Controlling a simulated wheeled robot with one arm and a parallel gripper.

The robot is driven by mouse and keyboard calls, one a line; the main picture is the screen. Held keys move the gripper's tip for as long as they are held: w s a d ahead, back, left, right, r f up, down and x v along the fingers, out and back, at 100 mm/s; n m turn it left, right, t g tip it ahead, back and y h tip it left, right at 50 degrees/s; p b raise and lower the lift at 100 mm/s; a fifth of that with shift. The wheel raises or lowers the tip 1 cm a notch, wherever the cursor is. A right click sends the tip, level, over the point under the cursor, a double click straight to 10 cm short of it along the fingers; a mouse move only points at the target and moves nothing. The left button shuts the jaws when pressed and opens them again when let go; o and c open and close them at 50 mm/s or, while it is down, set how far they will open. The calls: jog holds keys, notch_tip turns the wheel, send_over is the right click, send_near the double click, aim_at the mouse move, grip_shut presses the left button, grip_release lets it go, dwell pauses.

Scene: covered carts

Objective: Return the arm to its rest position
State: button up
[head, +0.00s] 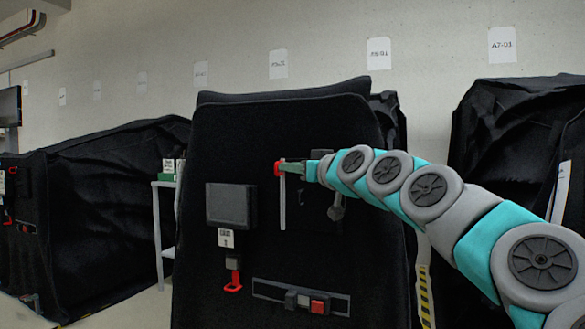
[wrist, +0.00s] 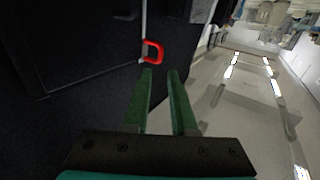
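My teal and grey arm (head: 429,187) reaches in from the right in the head view, stretched toward the front of a black covered cart (head: 260,130). My gripper (head: 290,168) is at the cart's front, by a red loop handle (head: 278,168) at the top of a pale vertical strip (head: 282,205). In the wrist view, the two green fingers of my gripper (wrist: 160,75) are apart with an empty gap between them. The red loop (wrist: 154,51) shows just beyond the fingertips, not between them. Whether a fingertip touches it I cannot tell.
The cart front also carries a black box (head: 231,205), a lower red pull (head: 234,282) and a strip with a red block (head: 319,304). Other covered carts stand left (head: 110,215) and right (head: 510,130). Open floor (wrist: 235,130) shows right in the wrist view.

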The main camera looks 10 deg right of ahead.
jog(key=shift+a, duration=0.1)
jog(key=s+a+f+n+g+y, duration=0.1)
jog(key=s+a+f+n+g, duration=0.1)
jog(key=s+a+f+g, duration=0.5)
jog(key=s+a+f+g+h+p, duration=0.1)
jog(key=s+a+f, duration=0.2)
jog(key=s+f, duration=0.35)
jog(key=s+a+f+g+h, duration=0.1)
jog(key=s+a+f, duration=0.25)
jog(key=f, duration=0.55)
jog(key=s+d+f+m+g+h, duration=0.1)
jog(key=s+d+f+m+g, duration=0.1)
jog(key=s+f, duration=0.5)
jog(key=s+d+f+m+g+h+p, duration=0.1)
jog(key=s+d+f+g, duration=0.3)
jog(key=s, duration=0.9)
jog(key=s+d+f+m+g+h, duration=0.3)
jog(key=s+d+f, duration=0.1)
jog(key=s+f, duration=0.6)
jog(key=shift+s+d+f+g+p, duration=0.25)
jog(key=shift+d+f+g+p, duration=0.1)
jog(key=shift+d+f+g, duration=0.1)
jog(key=shift+w, duration=0.1)
